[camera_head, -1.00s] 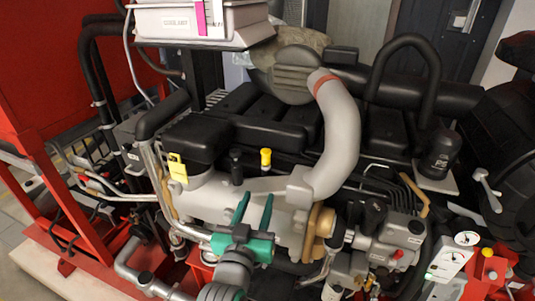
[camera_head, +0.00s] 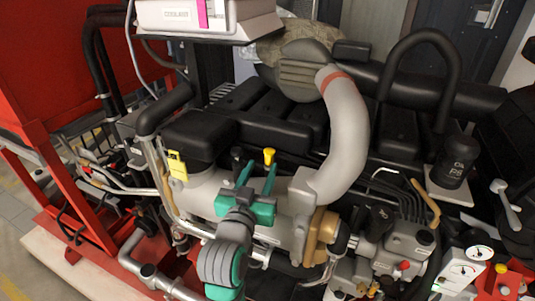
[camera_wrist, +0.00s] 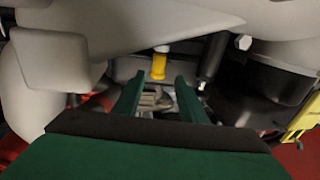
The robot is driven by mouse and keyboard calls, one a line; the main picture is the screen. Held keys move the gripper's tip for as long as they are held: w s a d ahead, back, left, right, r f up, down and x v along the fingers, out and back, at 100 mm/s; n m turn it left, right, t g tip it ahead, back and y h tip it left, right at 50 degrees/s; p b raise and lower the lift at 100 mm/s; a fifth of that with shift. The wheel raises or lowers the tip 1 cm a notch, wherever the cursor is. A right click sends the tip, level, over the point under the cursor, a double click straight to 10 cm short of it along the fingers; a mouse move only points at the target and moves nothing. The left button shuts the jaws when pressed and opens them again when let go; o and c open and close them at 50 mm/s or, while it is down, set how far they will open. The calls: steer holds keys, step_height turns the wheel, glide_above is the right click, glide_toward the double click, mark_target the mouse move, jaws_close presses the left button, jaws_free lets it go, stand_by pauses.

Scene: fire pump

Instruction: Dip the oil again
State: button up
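The dipstick's yellow handle (camera_head: 269,155) stands upright on the engine beside a black cap (camera_head: 238,153). It also shows in the wrist view as a yellow grip (camera_wrist: 158,64), ahead of and between the directions of my two fingers. My green gripper (camera_head: 259,171) is open, with its fingertips close to the yellow handle in the head view. In the wrist view, my gripper (camera_wrist: 154,80) has a clear gap between its fingers and nothing held. Whether a finger touches the handle cannot be told. The dipstick's lower part is hidden.
A thick grey pipe (camera_head: 347,135) curves down right of the handle. A black box-shaped part (camera_head: 200,137) with a yellow tag (camera_head: 177,166) is on the left. A red frame (camera_head: 90,205) stands farther left, and gauges (camera_head: 466,265) sit lower right.

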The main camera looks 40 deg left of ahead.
mark_target(268, 157)
steer(key=x, duration=0.7)
steer(key=shift+w+d, duration=0.1)
steer(key=shift+w, duration=0.15)
jaws_close()
